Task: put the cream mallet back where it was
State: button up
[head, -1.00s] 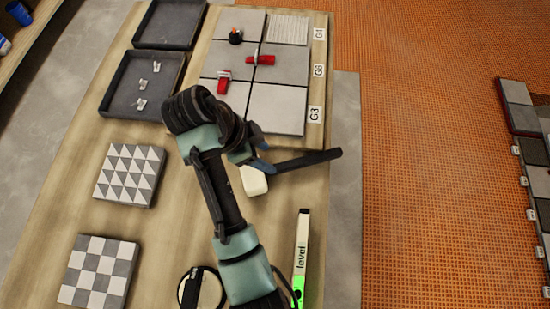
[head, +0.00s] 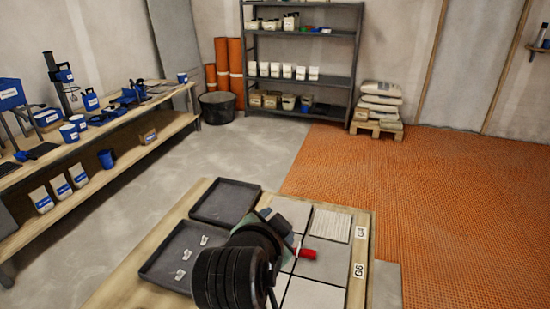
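The cream mallet does not show in the current head view. My gripper's fingertips cannot be made out either; my arm's dark ribbed joint and teal link fill the bottom middle and cover part of the worktable (head: 130,285). Grey tiles (head: 315,293) lie on the table to the right of my arm, with a red clamp (head: 305,253) on them. Tags reading G4 and G6 mark the table's right edge. The near part of the table is below the picture.
Two dark trays lie left of my arm: an empty one (head: 226,184) and one with several pale clips (head: 160,270). A long bench (head: 100,135) with blue goods stands left. A shelf rack (head: 247,60) and stacked bags (head: 380,103) stand behind. Orange matting (head: 460,190) covers the right floor.

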notch_tip(320, 180, up, 18)
jog(key=s+n+t+y, duration=0.1)
jog(key=n+t, duration=0.3)
jog(key=t, duration=0.3)
jog(key=s+r+n+t, duration=0.3)
jog(key=s+r, duration=0.4)
jog(key=r, duration=0.3)
jog(key=s+r+n+t+y, duration=0.1)
jog(key=s+r+n+t, duration=0.2)
jog(key=s+r+t, duration=0.3)
notch_tip(320, 180, up, 5)
jog(key=shift+s+y, duration=0.3)
jog(key=shift+s, duration=0.65)
jog(key=shift+a+r, duration=0.15)
jog(key=shift+c, duration=0.6)
jog(key=shift+s, duration=0.1)
